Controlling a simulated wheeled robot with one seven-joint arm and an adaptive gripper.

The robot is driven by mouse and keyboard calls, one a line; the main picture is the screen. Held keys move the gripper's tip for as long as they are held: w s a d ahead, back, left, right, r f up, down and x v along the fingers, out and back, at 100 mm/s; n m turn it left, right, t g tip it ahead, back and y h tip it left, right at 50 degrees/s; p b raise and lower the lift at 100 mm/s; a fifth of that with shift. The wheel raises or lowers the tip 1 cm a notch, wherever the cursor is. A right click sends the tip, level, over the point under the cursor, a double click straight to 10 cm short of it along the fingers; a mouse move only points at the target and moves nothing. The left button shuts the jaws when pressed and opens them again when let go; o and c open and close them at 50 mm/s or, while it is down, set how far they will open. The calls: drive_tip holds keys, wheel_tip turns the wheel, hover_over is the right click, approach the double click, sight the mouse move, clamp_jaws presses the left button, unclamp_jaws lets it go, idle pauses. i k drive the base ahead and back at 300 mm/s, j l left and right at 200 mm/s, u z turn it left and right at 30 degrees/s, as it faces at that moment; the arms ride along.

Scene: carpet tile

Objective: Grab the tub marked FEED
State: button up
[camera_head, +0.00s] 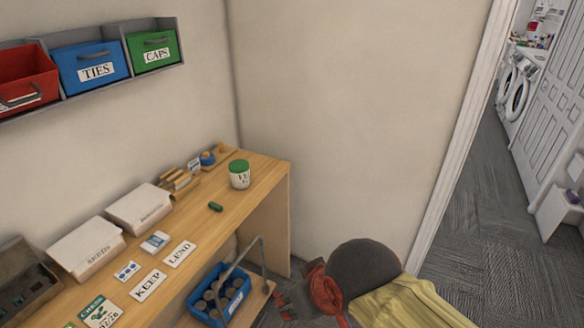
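A small white tub with a green lid (239,175) stands upright at the far right end of the wooden desk, near the wall corner. Dark letters show on its side, but they are turned partly away and too small to read in full. My gripper (281,304) seems to be the small dark and reddish parts low in the picture, right of the blue tote and below desk level. It is well apart from the tub. Its fingers are too unclear to show whether they are open or shut.
On the desk (262,182), a small green item (215,207) lies near the tub; cards marked KEEP (148,285) and LEND (179,253) and white boxes (138,207) sit leftward. A blue tote (217,296) is below. Wall bins include TIES (91,66) and CAPS (152,50).

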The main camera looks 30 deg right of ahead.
sight(238, 169)
drive_tip(key=z, duration=0.2)
drive_tip(key=i+j, duration=0.35)
drive_tip(key=i, duration=0.15)
drive_tip(key=i+j+u, duration=0.1)
drive_tip(key=i+j, duration=0.3)
drive_tip(key=i, duration=0.1)
